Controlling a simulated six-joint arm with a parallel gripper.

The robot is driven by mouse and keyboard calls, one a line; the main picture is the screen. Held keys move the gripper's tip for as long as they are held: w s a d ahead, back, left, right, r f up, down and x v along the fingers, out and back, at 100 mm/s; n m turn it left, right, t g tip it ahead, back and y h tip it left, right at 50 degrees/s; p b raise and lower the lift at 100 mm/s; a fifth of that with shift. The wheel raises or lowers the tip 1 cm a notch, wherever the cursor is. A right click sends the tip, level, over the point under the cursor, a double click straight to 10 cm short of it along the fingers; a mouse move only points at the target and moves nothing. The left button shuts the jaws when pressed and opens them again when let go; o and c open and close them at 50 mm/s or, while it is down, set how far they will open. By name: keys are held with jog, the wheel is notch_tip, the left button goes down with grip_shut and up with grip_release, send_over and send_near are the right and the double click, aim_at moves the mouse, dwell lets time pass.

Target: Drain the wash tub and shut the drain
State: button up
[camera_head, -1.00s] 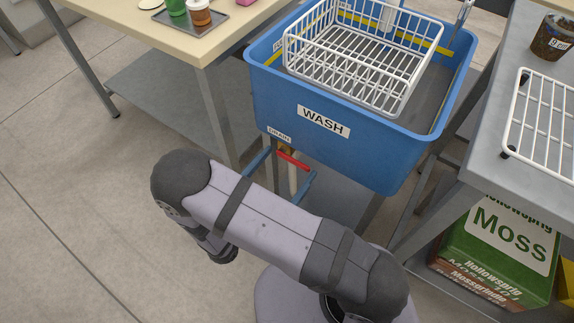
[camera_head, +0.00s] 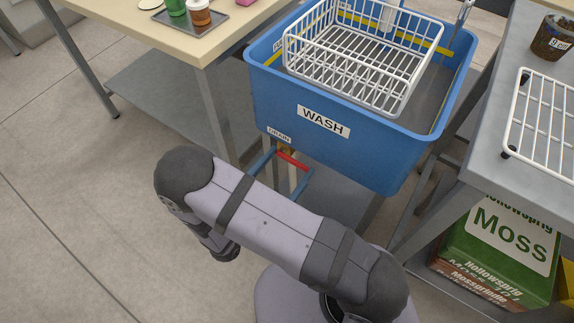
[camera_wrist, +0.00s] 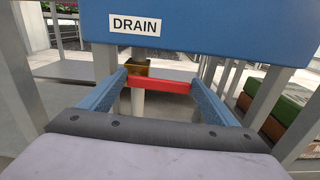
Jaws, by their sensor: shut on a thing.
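The blue wash tub (camera_head: 365,155) has a WASH label and a small DRAIN label (camera_head: 279,134) on its front. Under the DRAIN label, the red drain handle (camera_head: 292,160) lies crosswise, with a brass valve body (camera_wrist: 137,68) and a pale pipe (camera_wrist: 137,103) behind it in the wrist view. My gripper (camera_wrist: 160,84) has its two blue fingers on the two ends of the red handle (camera_wrist: 160,86), shut on it. The inside of the tub is grey and partly hidden by the basket. I cannot tell whether it holds water.
A white wire basket (camera_head: 362,58) sits in the tub. A cream table (camera_head: 130,32) with a tray stands left. A grey bench (camera_head: 490,145) with a white rack (camera_head: 545,125) and a pot stands right, a Moss box (camera_head: 500,245) under it. The floor at left is clear.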

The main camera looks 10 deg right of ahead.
jog(key=f+m, duration=0.1)
jog(key=m, duration=0.1)
jog(key=m+b, duration=0.1)
jog(key=m, duration=0.1)
jog(key=shift+f, duration=0.4)
jog(key=m, duration=0.1)
jog(key=f+m+b, duration=0.1)
jog(key=m, duration=0.1)
jog(key=m+b, duration=0.1)
jog(key=shift+w+a+f+m, duration=0.2)
jog(key=shift+a+f+m, duration=0.1)
jog(key=shift+m, duration=0.1)
jog(key=m, duration=0.1)
jog(key=m+b, duration=0.1)
jog(key=f+m, duration=0.1)
jog(key=shift+w+a+m+b, duration=0.3)
jog(key=shift+w, duration=0.05)
jog(key=shift+w+a+f+m+b, duration=0.2)
jog(key=shift+m+b, duration=0.25)
jog(key=shift+m, duration=0.55)
jog(key=shift+w+a+f+m+b, duration=0.1)
jog(key=shift+w+a+m+b, duration=0.25)
jog(key=shift+m, duration=0.65)
jog(key=shift+d, duration=0.1)
jog(key=o, duration=1.5)
jog(key=shift+s, duration=0.1)
